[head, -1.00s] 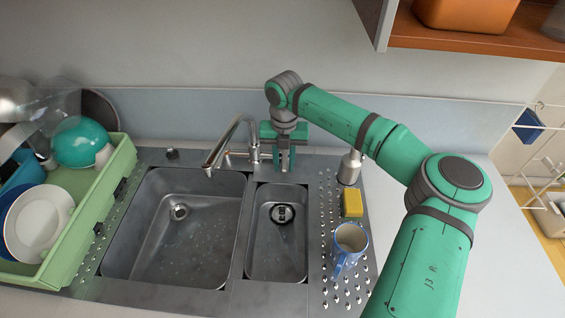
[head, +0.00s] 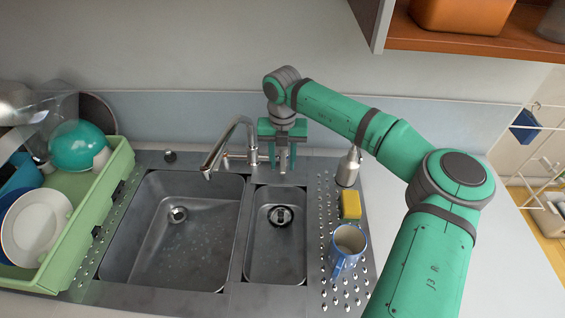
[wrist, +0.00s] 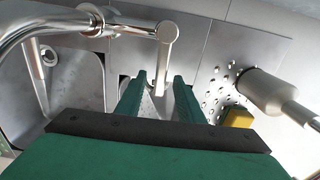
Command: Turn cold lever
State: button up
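The chrome faucet (head: 232,147) stands behind the sink, its spout arching over the large basin. In the wrist view, a side bar from the faucet (wrist: 92,20) ends in a lever (wrist: 166,50) on the right, the one I take as the cold lever. It points down the picture. My gripper (head: 283,158) is just right of the faucet, pointing down. In the wrist view, my gripper (wrist: 159,78) is open, with the lever's end between its fingers in the picture. A gap shows on each side. In the head view my gripper largely hides this lever.
A bottle (head: 348,167), a yellow sponge (head: 350,205) and a blue mug (head: 345,250) stand on the drainboard at the right. A green dish rack (head: 105,200) with dishes is at the left. A shelf (head: 470,40) hangs at upper right. The wall is close behind my gripper.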

jog(key=shift+r, duration=0.15)
jog(key=shift+r, duration=2.95)
jog(key=shift+a+f, duration=0.1)
